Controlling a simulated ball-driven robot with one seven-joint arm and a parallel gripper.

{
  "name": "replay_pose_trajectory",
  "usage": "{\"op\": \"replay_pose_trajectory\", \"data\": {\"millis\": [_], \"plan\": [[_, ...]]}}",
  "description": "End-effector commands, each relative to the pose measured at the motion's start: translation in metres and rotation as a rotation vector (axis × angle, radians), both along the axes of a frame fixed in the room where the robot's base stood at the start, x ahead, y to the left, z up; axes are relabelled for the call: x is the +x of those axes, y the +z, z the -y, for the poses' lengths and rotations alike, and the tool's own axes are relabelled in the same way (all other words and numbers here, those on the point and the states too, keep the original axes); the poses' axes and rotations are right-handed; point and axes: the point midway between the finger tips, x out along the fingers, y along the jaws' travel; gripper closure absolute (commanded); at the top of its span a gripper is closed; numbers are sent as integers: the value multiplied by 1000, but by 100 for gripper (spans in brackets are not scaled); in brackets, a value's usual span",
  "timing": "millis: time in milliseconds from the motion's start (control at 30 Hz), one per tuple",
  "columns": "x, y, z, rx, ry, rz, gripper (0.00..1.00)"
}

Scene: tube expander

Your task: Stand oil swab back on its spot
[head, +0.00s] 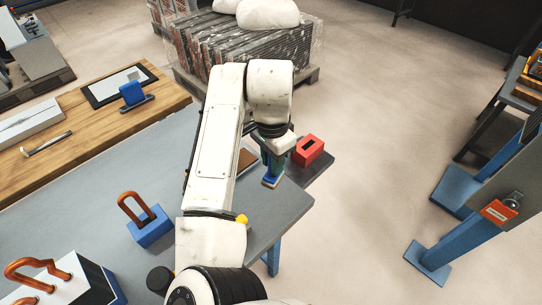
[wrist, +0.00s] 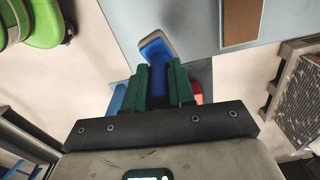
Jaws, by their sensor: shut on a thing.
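My gripper (head: 273,160) is over the far right corner of the grey-blue table (head: 85,205). Its green fingers are shut on a blue piece with a pale end, which I take for the oil swab (head: 271,181). In the wrist view the swab (wrist: 156,52) sticks out between the fingers (wrist: 164,85), pale end away from me. In the head view it hangs pale end down; I cannot tell whether it touches the table. A brown square (wrist: 242,22) lies flat on the table beside it, partly hidden by my arm in the head view. I cannot tell which mark is the swab's spot.
A red block (head: 308,151) with a dark slot stands on a dark surface just right of my gripper. A blue block with an orange handle (head: 150,228) stands on the table, left of my arm. A wrapped pallet stack (head: 245,50) is behind. Open floor lies to the right.

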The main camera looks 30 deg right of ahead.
Motion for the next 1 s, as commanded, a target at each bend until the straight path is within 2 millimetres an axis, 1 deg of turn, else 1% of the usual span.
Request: {"op": "replay_pose_trajectory", "data": {"millis": [233,700,833,1000], "plan": [[0,2,0,0,1,-1,100],[0,-49,0,0,0,-1,100],[0,-58,0,0,0,0,100],[0,-60,-1,0,-1,0,100]]}}
